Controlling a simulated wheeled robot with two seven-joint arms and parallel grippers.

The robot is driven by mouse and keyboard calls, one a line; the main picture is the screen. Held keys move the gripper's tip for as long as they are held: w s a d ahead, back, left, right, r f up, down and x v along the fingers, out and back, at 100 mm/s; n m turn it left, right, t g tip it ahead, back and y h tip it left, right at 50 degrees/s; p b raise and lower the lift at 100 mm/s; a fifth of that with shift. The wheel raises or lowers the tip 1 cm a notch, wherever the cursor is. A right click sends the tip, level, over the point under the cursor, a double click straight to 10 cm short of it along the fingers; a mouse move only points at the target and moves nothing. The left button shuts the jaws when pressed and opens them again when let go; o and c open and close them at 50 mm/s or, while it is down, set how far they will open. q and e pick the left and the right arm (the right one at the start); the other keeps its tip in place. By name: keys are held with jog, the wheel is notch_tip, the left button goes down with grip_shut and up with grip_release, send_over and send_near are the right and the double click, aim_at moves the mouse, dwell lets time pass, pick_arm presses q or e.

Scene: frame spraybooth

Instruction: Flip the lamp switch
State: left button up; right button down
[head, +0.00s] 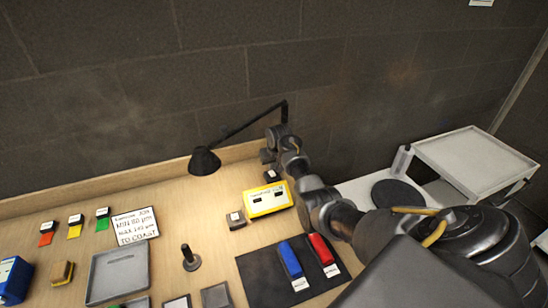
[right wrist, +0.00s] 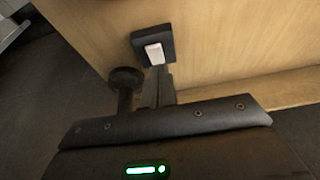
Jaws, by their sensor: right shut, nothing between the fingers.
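The black desk lamp (head: 205,161) stands at the back of the wooden bench, its thin arm reaching left from an upright near my right arm. The lamp switch (right wrist: 154,53) shows in the right wrist view as a white rocker on a black plate, set on a wooden face. My right gripper (right wrist: 158,74) is shut and empty, with its fingertips just below the switch; whether they touch it I cannot tell. In the head view, my right gripper (head: 269,166) is by the bench's back right. The left gripper is not in view.
A yellow device (head: 267,200) sits close to my right gripper. A black mat (head: 262,272) holds blue and red tools in front. A dark round knob (right wrist: 125,78) is left of the fingers. A white cart (head: 475,160) stands at right.

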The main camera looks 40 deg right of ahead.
jog(key=b+v, duration=0.1)
jog(key=v, duration=0.6)
jog(key=shift+r, duration=0.4)
jog(key=shift+s, duration=0.1)
